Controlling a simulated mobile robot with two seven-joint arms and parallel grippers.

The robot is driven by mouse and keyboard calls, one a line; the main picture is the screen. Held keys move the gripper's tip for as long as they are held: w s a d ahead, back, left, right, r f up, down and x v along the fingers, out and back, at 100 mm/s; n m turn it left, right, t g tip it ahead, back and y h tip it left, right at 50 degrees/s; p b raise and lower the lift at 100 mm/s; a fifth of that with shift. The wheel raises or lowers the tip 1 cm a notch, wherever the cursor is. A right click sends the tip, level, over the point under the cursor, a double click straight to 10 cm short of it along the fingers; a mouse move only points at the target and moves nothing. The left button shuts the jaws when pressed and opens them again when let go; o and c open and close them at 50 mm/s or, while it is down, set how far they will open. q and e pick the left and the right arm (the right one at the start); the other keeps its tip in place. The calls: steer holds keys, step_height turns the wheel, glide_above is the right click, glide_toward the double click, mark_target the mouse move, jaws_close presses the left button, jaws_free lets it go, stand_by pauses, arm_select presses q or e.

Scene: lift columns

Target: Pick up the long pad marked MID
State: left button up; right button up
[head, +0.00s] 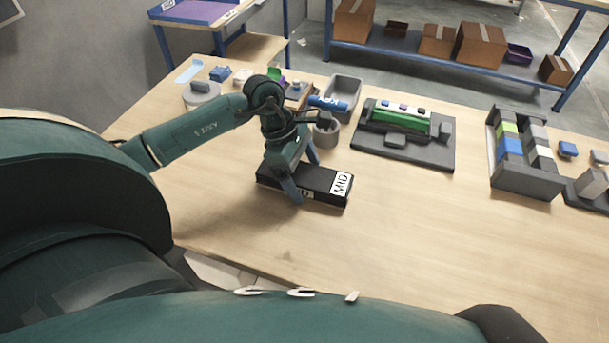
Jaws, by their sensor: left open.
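The long black pad marked MID (325,196) lies flat on the wooden table, with a white label on its right end. A second white label on its front side is partly hidden by a finger. My left gripper (301,180) is open and points down at the left half of the pad. One finger is on the near side of the pad and the other at its far side, so the fingers straddle it. I cannot tell whether they touch it. My right gripper is not in view.
Behind the pad stand a grey round cup (326,134), a blue cylinder (328,103) and a grey bin (344,92). A dark tray (431,158) with a green block and a grey crate (526,186) stand to the right. The table front right is clear.

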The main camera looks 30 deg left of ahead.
arm_select(q)
steer(key=shift+f, duration=0.3)
steer(key=shift+c, duration=0.3)
steer(key=shift+r, duration=0.1)
steer(key=c, duration=1.3)
